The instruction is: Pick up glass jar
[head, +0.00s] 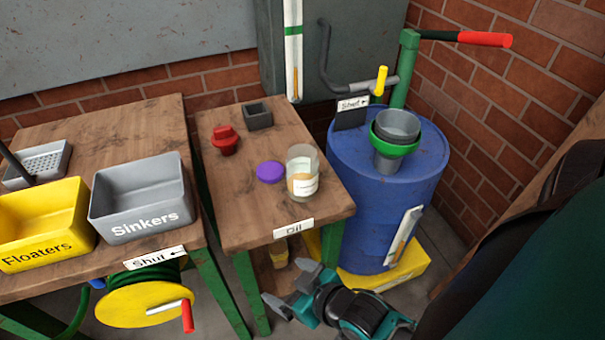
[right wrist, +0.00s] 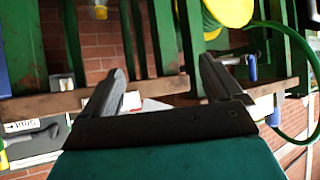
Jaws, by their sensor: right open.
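The glass jar (head: 303,185) stands upright on the small wooden table marked "Oil", near its front right corner. It is clear, with a pale label and something amber showing low on its left side. A purple lid-like disc (head: 270,172) lies just left of it. My right gripper (head: 288,284) is open and empty, in front of and below the table's front edge, apart from the jar. In the right wrist view its two fingers (right wrist: 160,72) are spread wide, and I cannot make out the jar there. My left gripper is not in view.
A red object (head: 224,140) and a small grey open box (head: 257,115) stand farther back on the table. A blue drum (head: 385,185) with a funnel (head: 397,125) stands to the right. The Sinkers bin (head: 140,200) and yellow Floaters bin (head: 45,225) are left.

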